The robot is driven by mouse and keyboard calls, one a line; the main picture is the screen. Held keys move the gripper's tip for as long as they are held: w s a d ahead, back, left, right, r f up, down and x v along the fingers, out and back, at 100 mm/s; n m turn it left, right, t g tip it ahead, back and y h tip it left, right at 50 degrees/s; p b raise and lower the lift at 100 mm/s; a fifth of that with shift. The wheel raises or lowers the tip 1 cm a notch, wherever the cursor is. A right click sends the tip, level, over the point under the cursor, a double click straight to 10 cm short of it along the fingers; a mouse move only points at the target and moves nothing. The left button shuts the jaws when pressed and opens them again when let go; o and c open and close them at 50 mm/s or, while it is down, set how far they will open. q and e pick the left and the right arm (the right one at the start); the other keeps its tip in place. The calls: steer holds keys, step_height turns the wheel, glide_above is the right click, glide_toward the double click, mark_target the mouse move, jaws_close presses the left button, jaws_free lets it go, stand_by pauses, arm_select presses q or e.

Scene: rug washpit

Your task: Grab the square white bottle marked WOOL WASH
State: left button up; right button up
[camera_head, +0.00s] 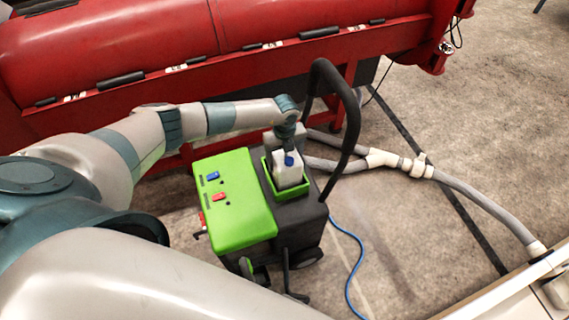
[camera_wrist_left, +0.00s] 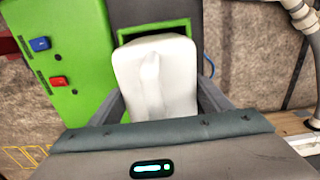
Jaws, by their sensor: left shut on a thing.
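A squarish white bottle (camera_head: 288,174) with a blue cap is at the green-rimmed holder (camera_head: 270,186) on top of the green and dark grey machine. My left gripper (camera_head: 286,153) reaches it from the far side and is shut on it. In the left wrist view the white bottle (camera_wrist_left: 157,75) stands between the two grey fingers of my left gripper (camera_wrist_left: 160,92), in front of the green rim. No lettering can be read on the bottle. I cannot tell whether its base rests in the holder. My right gripper is not in view.
The machine's green lid (camera_head: 236,200) has a blue and a red switch. A tall black handle (camera_head: 352,125) rises right beside the holder. A long red machine (camera_head: 150,45) stands behind. Grey hoses (camera_head: 470,190) and a blue cable (camera_head: 352,270) lie on the floor to the right.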

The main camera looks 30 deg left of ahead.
arm_select(q)
steer(key=shift+r, duration=0.2)
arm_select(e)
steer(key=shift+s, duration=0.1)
